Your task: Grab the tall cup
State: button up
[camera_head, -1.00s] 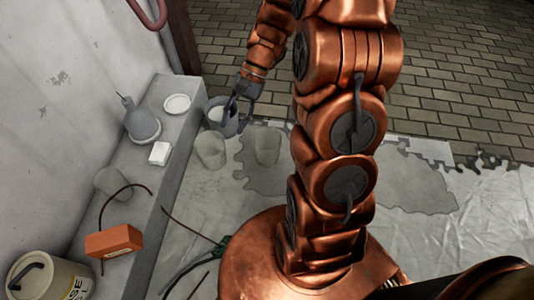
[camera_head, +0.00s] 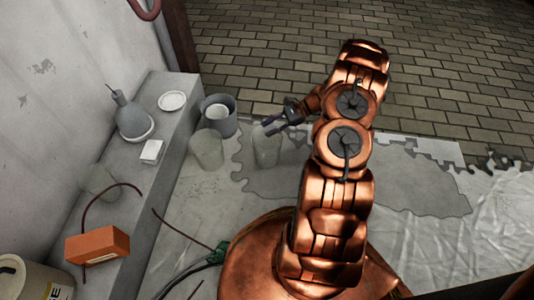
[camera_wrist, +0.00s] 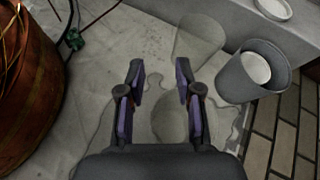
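Two clear, see-through cups stand upright on the sheeted floor in the head view: a left cup (camera_head: 206,150) beside the ledge and a right cup (camera_head: 266,150). I cannot tell for certain which is the tall cup. My gripper (camera_head: 269,126) is open and empty, its fingers pointing left at the top of the right cup. In the wrist view my gripper (camera_wrist: 160,70) has its two fingers spread apart. The left cup (camera_wrist: 199,40) shows beyond the fingertips. A faint rounded shape between and below the fingers may be the right cup; contact is unclear.
A grey pot (camera_head: 231,124) with a white inside stands behind the left cup. The ledge (camera_head: 128,215) holds a grey flask (camera_head: 135,118), white dish (camera_head: 172,101), white block (camera_head: 152,152), clear cup (camera_head: 98,181) and orange brick (camera_head: 97,245). The right-hand sheet is clear.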

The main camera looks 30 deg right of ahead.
jog(key=s+d+f+m+t+b, duration=0.2)
jog(key=d+f+m+t, duration=0.3)
jog(key=f, duration=0.7)
jog(key=w+a+f+b, duration=0.1)
jog(key=a+f+g+b, duration=0.1)
jog(key=w+a+n+g+b, duration=0.1)
jog(key=a+b, duration=0.1)
jog(key=shift+w+a+f, duration=0.1)
jog(key=shift+w+f, duration=0.2)
jog(key=shift+f, duration=0.1)
jog(key=shift+w+a+f, duration=0.1)
jog(key=shift+w+a, duration=0.2)
jog(key=shift+a, duration=0.2)
jog(key=shift+c, duration=0.2)
grip_shut()
